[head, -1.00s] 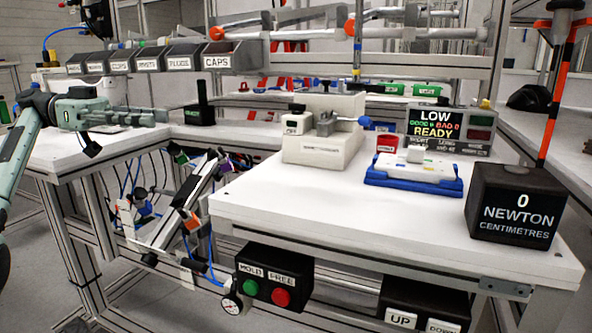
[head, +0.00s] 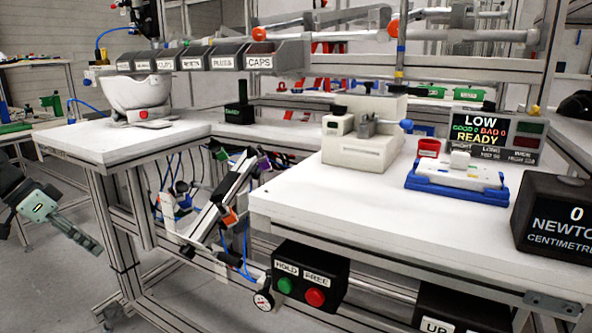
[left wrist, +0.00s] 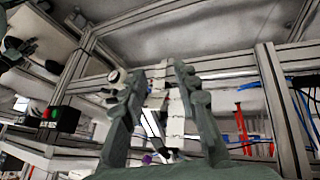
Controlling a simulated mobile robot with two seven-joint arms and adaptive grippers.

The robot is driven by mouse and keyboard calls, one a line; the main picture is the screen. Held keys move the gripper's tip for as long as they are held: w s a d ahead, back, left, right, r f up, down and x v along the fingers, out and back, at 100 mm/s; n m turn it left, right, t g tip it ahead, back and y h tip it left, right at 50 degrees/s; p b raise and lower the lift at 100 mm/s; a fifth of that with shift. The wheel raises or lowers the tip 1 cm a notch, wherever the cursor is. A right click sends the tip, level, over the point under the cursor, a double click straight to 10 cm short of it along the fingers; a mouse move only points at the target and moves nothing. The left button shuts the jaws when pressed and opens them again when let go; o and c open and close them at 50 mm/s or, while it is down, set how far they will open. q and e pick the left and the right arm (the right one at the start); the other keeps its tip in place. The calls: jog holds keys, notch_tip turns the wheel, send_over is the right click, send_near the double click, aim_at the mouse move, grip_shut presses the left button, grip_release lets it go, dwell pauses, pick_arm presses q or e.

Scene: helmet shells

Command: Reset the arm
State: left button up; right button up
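My left gripper (head: 82,235) hangs at the left of the head view, lower than the white tabletop and out to its left, pointing down and to the right. In the left wrist view its two fingers (left wrist: 157,80) stand apart with nothing held between them. Table framing and a hanging fixture show beyond them. My right gripper is not in view. A white helmet shell (head: 138,93) sits on a stand at the left tabletop, well apart from my left gripper.
The left table (head: 75,140) and its metal legs stand just right of my left arm. The front bench (head: 330,200) carries a cream press (head: 355,150), a blue-based fixture (head: 455,185) and a black Newton display (head: 555,220). A HOLD/FREE button box (head: 310,280) hangs below. Floor shows at lower left.

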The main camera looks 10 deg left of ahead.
pick_arm(q)
jog(key=s+a+f+y, duration=0.2)
jog(key=s+f+y, duration=0.5)
jog(key=f, duration=0.5)
jog(key=s+a+f+y, duration=0.3)
jog(key=s+f+y, duration=0.2)
jog(key=s+f, duration=0.5)
jog(key=s+d+f+n+h, duration=0.1)
jog(key=s+d+f, duration=0.2)
jog(key=d, duration=0.7)
jog(key=s+d+f+n+h, duration=0.2)
jog(key=s+d+f, duration=0.1)
jog(key=d+f, duration=0.4)
jog(key=s+d+f+n+h, duration=0.1)
jog(key=s+d+f, duration=0.3)
jog(key=d, duration=0.9)
jog(key=shift+f+n+h, duration=0.4)
jog(key=shift+h, duration=0.2)
